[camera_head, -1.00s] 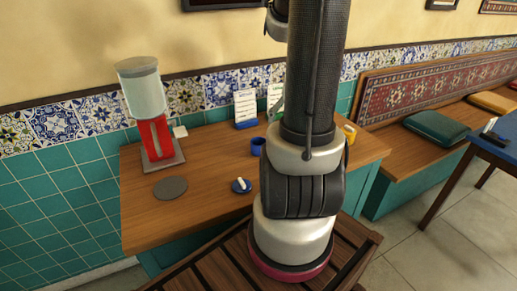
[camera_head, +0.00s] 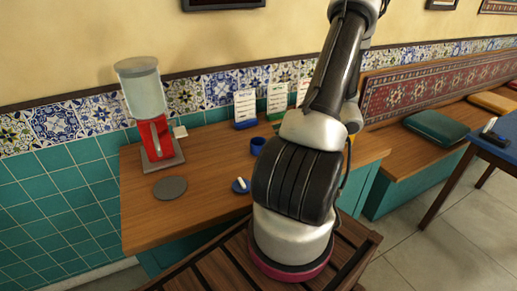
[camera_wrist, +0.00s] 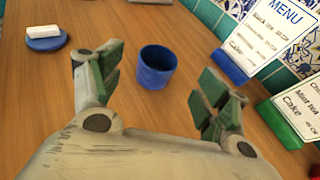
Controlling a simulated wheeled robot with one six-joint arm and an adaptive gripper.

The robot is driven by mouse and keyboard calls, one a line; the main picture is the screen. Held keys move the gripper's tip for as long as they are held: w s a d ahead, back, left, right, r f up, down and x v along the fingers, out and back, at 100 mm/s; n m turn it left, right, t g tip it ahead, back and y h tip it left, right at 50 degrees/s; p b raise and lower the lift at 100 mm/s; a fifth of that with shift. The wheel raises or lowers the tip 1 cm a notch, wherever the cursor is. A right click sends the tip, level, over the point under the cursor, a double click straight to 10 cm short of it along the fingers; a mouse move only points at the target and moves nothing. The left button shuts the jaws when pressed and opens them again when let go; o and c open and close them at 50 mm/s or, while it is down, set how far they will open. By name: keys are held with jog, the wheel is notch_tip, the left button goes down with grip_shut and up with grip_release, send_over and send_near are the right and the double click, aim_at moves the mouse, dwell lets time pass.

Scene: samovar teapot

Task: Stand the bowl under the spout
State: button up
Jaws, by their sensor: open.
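The blue bowl (camera_head: 257,146), deep and cup-like, stands upright on the wooden counter (camera_head: 210,150). In the wrist view the bowl (camera_wrist: 155,68) is ahead of my open, empty gripper (camera_wrist: 160,80), roughly centred between the green-padded fingers and apart from them. The dispenser (camera_head: 145,92), with a clear tank on a red body and a grey base, stands at the counter's left. Its spout is too small to make out. My gripper is hidden behind my arm in the head view.
A grey round disc (camera_head: 171,188) lies in front of the dispenser. A blue saucer (camera_head: 241,186) with a white piece lies nearer the front; it also shows in the wrist view (camera_wrist: 47,43). Menu stands (camera_head: 245,108) line the wall side, close right of the bowl in the wrist view.

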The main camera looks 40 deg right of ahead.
aim_at(259, 141)
jog(key=x, duration=0.7)
jog(key=shift+f, duration=0.1)
jog(key=shift+c, duration=0.2)
jog(key=shift+a, duration=0.1)
jog(key=c, duration=1.3)
